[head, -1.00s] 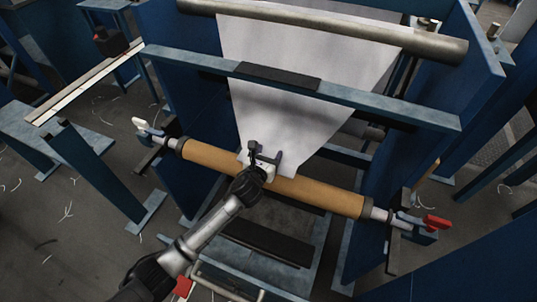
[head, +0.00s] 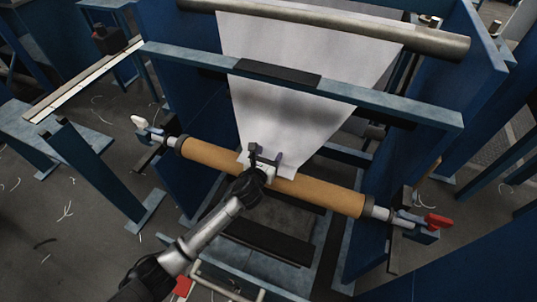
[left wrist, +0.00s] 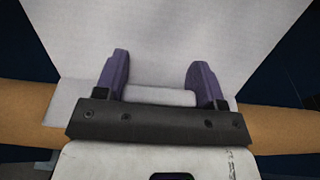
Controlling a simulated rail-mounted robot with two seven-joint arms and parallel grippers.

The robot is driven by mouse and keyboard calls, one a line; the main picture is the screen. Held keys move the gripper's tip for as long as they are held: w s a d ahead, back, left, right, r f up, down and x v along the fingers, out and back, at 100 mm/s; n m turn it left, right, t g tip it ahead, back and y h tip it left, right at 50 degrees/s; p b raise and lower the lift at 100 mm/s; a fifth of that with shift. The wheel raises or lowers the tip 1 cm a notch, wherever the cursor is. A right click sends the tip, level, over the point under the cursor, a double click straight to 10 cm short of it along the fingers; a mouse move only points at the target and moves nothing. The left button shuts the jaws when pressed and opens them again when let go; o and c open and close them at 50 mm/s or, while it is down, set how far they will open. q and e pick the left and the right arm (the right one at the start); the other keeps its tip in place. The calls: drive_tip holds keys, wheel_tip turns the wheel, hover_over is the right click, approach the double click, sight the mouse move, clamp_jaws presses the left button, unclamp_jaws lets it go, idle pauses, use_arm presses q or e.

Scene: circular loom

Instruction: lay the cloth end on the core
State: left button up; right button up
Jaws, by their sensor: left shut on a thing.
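The white cloth (head: 290,125) hangs from the upper roller and narrows down to the brown cardboard core (head: 320,194). Its lower end reaches the core's middle. My left gripper (head: 265,156) is at that lower end, over the core, and is shut on the cloth end. In the left wrist view the two purple fingers (left wrist: 160,82) stand against the white cloth (left wrist: 165,30), and the core (left wrist: 25,112) runs across behind the gripper. My right gripper is not in view.
A metal roller (head: 330,28) and a blue crossbar (head: 380,101) span the loom above the core. A white lever (head: 139,121) is at the core's left end, a red lever (head: 437,221) at its right. Blue side panels (head: 440,100) flank the opening.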

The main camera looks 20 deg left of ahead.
use_arm(q)
drive_tip(key=shift+f, duration=0.25)
idle(0.5)
drive_tip(key=o, duration=1.1)
drive_tip(key=shift+s+r, duration=0.1)
drive_tip(key=shift+s, duration=0.3)
drive_tip(key=shift+s+a+r+p, duration=0.1)
drive_tip(key=shift+s+r+p, duration=0.2)
drive_tip(key=shift+s+p, duration=1.25)
drive_tip(key=shift+s+a+r+p, duration=0.1)
drive_tip(key=shift+s+r+p, duration=0.2)
drive_tip(key=shift+s, duration=2.4)
drive_tip(key=shift+s+a+r+p, duration=0.1)
drive_tip(key=shift+s+r+p, duration=0.2)
drive_tip(key=shift+s+p, duration=1.25)
